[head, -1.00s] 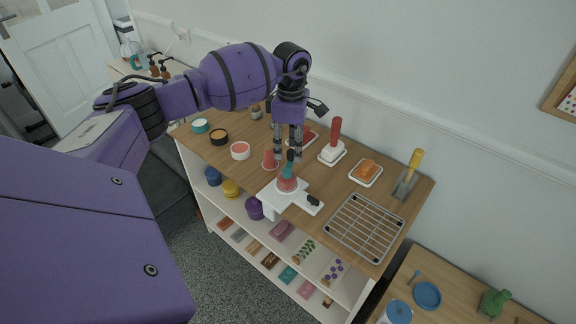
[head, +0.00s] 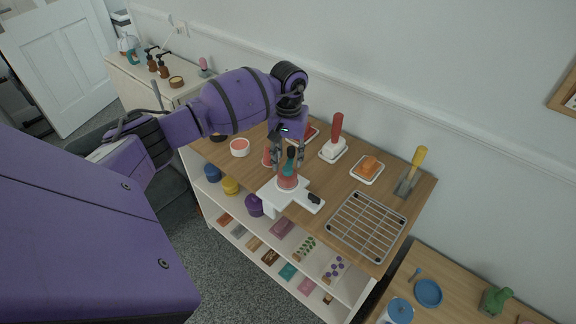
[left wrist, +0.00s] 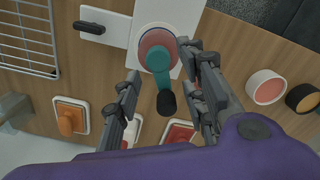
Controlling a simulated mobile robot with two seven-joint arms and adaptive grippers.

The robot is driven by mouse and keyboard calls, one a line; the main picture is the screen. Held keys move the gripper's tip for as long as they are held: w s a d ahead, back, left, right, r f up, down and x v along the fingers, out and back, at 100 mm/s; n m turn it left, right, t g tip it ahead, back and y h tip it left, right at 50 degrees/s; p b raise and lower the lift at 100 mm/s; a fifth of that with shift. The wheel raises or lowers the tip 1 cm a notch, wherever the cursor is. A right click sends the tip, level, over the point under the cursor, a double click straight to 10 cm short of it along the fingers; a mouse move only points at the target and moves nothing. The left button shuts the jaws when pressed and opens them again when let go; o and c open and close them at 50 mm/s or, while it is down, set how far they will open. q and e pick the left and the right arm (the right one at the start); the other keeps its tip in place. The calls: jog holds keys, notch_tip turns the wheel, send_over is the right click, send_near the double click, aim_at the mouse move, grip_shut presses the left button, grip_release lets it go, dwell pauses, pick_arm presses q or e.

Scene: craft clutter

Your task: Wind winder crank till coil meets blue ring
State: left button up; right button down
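The winder has a white base (head: 272,192) clamped at the front edge of the wooden top, with a pinkish-red coil (head: 287,183) on it. Its teal crank arm (left wrist: 158,62) crosses the coil and ends in a black knob (left wrist: 166,103). My left gripper (head: 288,160) is just above the winder, pointing down. In the left wrist view its open fingers (left wrist: 165,88) stand either side of the crank and knob, with gaps on both sides. My right gripper is in neither view.
A black-knobbed handle (head: 314,199) sticks out at the winder's right. Small dishes, including an orange block's dish (head: 367,170), stand behind. A white bowl (head: 240,148) is farther left.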

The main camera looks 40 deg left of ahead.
aim_at(288, 165)
pick_arm(q)
jog(key=shift+f, duration=2.1)
jog(key=shift+a, duration=0.1)
grip_shut()
